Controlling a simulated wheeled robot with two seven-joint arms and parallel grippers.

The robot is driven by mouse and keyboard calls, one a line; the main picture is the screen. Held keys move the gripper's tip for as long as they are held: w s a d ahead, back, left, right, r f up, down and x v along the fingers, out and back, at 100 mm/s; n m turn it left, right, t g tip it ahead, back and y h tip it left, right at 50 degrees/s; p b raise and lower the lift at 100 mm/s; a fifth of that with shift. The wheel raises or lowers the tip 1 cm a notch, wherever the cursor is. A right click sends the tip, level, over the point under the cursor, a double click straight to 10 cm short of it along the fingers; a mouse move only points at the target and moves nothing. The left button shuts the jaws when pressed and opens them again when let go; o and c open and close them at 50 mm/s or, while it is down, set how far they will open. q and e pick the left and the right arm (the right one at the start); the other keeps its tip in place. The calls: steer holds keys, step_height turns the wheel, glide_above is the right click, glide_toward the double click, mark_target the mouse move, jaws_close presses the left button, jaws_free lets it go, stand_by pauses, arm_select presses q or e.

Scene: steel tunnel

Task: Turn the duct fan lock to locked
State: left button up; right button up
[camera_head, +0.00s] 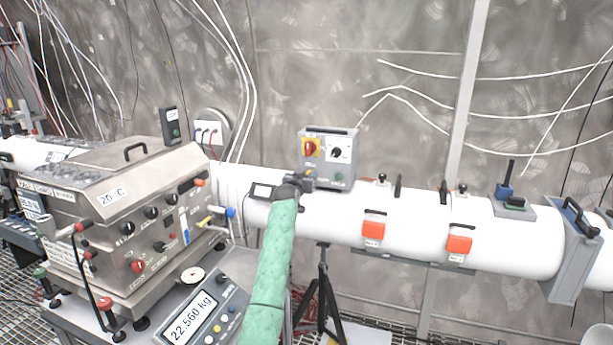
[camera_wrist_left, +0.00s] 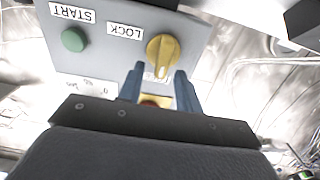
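The grey control box (camera_head: 328,157) stands on top of the white duct. In the left wrist view the panel is upside down, with a yellow knob (camera_wrist_left: 162,52) beside a LOCK label (camera_wrist_left: 125,31). My left gripper (camera_head: 300,181) is at the box's lower left front, at the end of a green-sleeved arm. In the left wrist view its two blue fingers (camera_wrist_left: 160,72) stand apart, with their tips close to the yellow knob. Nothing is clearly gripped; I cannot tell if they touch the knob. My right gripper is not in view.
The same panel has a green START button (camera_wrist_left: 74,40), a red knob on a yellow plate (camera_head: 311,148) and another rotary knob (camera_head: 337,152). The steel machine (camera_head: 125,215) and a scale display (camera_head: 195,315) stand left. Orange-tagged duct fittings (camera_head: 459,243) are right.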

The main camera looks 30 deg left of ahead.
arm_select(q)
jaws_close()
